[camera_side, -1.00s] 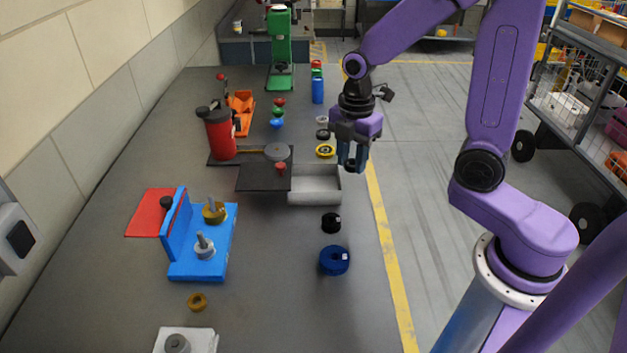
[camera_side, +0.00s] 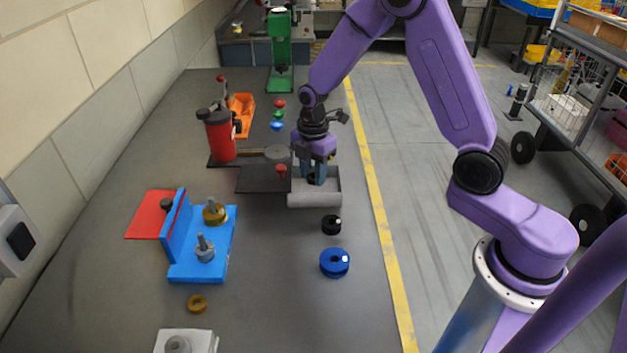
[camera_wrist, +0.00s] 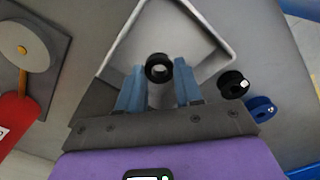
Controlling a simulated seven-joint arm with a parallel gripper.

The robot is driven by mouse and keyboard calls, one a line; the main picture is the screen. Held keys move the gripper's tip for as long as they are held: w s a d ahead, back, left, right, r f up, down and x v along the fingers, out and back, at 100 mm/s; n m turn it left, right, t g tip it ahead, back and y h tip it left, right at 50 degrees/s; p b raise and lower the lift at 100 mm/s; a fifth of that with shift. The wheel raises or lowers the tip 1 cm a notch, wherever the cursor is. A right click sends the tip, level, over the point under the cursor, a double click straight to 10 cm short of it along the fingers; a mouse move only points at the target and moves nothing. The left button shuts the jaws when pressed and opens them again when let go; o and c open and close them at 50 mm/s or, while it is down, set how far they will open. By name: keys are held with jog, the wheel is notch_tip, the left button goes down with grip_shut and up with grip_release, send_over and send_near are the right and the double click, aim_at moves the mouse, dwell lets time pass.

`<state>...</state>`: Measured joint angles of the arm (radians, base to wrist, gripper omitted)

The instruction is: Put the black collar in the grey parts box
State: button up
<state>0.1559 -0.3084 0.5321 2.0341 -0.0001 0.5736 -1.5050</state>
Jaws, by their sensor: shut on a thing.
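My gripper (camera_side: 313,178) points down inside or just over the grey parts box (camera_side: 315,200); its fingertips are partly hidden by the front wall in the side view. In the wrist view my gripper (camera_wrist: 158,82) is shut on a black collar (camera_wrist: 159,68), a dark ring between the blue fingers, with the box floor below it. I cannot tell whether the collar touches the floor. The box rim (camera_wrist: 216,32) surrounds the collar in the wrist view. A second black piece (camera_side: 331,225) with a white mark stands on the table in front of the box; it also shows in the wrist view (camera_wrist: 233,84).
A blue collar (camera_side: 335,263) lies nearer the camera. A dark plate (camera_side: 262,180) with a red knob adjoins the box on the left, by a red cylinder (camera_side: 220,137). A blue fixture (camera_side: 200,262) with pegs stands front left. The table's right front is clear.

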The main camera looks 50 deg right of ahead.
aim_at(314, 191)
jog(key=shift+f, duration=1.4)
jog(key=shift+s+f, duration=0.1)
jog(key=o, duration=1)
jog(key=shift+o, duration=0.2)
notch_tip(314, 191, up, 12)
jog(key=s+a+r+m, duration=0.1)
jog(key=s+m, duration=0.2)
jog(key=s, duration=1.2)
jog(key=s+a+r+m, duration=0.1)
jog(key=s+r+m, duration=0.1)
jog(key=s, duration=1.3)
jog(key=shift+s+r+m, duration=0.15)
jog(key=shift+r+m, duration=0.05)
jog(key=shift+m, duration=0.5)
